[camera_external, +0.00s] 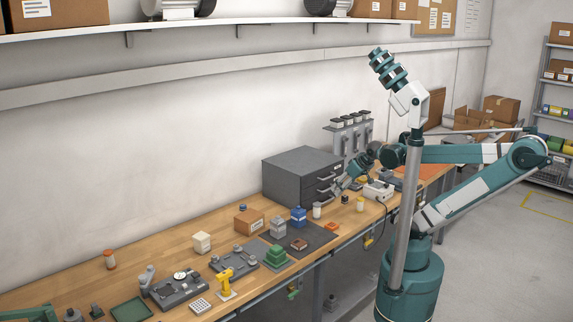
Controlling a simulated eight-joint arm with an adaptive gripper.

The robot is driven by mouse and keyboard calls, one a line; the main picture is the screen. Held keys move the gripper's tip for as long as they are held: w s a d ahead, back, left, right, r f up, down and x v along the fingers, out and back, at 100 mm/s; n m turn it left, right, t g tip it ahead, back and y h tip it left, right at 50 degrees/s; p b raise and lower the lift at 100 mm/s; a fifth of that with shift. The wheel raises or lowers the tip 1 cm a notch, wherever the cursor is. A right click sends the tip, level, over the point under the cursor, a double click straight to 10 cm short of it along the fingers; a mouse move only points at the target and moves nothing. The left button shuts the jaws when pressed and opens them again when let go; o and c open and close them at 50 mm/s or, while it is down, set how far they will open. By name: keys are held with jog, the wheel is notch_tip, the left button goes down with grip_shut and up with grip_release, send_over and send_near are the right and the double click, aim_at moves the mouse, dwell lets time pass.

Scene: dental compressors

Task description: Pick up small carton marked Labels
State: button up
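A small brown carton (249,221) with a pale label stands on the wooden workbench (180,257), near the middle; its print is too small to read. A smaller cream-coloured box (202,242) stands to its left, and I cannot read any marking on it either. I cannot tell which one is marked Labels. My gripper (338,188) is low at the right part of the bench, beside the grey drawer cabinet, and well to the right of both boxes. Its fingers are too small and dark to tell open from shut.
The grey drawer cabinet (298,174) stands at the back of the bench, right of the brown carton. A grey block (278,228), a blue container (298,216) and green stacked blocks (276,256) stand near the carton. A long shelf (220,22) runs above.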

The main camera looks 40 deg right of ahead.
jog(key=o, duration=1.2)
jog(key=shift+o, duration=0.2)
